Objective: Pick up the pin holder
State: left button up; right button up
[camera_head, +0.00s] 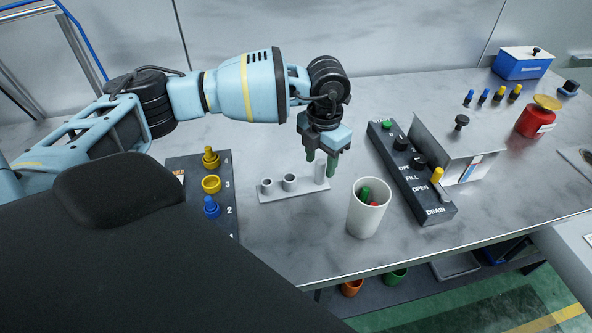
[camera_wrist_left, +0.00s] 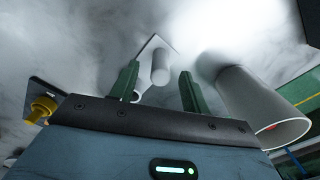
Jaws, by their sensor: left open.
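The pin holder looks like a light grey plate (camera_head: 293,194) with upright tubes, standing on the grey table. Two short tubes stand at its left and middle, and a taller post (camera_head: 320,174) at its right end. My left gripper (camera_head: 319,166) is open, with its green fingers pointing down over the right end of the holder. In the left wrist view the post (camera_wrist_left: 160,68) shows between the two open fingertips (camera_wrist_left: 160,73). I cannot tell whether the fingers touch it. My right gripper is not in view.
A white cup (camera_head: 368,215) with green and red items stands close to the right of the holder. A dark panel with knobs (camera_head: 405,165) lies beyond it. A dark board (camera_head: 222,183) with yellow and blue pieces lies to the left. The table's front edge is near.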

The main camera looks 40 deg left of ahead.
pick_arm(q)
jog(key=shift+f, duration=0.8)
jog(key=shift+c, duration=0.4)
grip_shut()
jog(key=shift+r, duration=0.1)
notch_tip(320, 180, up, 10)
jog(key=shift+f, duration=0.1)
